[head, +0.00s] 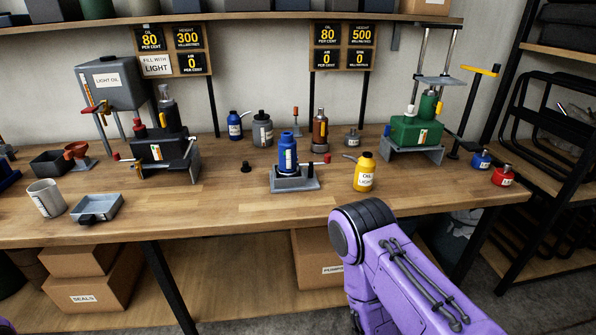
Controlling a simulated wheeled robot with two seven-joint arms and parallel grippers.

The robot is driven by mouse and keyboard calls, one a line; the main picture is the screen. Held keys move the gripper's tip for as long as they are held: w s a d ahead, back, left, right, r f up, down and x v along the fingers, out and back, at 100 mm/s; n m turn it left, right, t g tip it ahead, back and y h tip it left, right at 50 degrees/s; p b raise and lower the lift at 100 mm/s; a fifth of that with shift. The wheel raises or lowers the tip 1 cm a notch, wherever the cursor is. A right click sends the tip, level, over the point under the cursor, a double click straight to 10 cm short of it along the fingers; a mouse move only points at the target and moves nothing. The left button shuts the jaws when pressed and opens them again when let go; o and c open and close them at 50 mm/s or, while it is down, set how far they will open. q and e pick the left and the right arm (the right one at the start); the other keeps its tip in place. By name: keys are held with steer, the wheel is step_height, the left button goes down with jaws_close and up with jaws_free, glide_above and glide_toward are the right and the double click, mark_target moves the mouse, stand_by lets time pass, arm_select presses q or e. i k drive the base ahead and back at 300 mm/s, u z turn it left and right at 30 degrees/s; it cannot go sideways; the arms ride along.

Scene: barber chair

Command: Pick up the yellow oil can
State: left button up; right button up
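The yellow oil can (364,174) stands upright on the wooden workbench (240,212), right of the middle and near the front edge. Neither of my grippers is in view.
Small blue (481,160) and red (503,176) cans sit further right. Bare bench lies left and right of the can.

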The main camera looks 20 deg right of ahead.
mark_target(366, 166)
steer(key=u, duration=0.15)
steer(key=i, duration=0.8)
steer(key=z, duration=1.4)
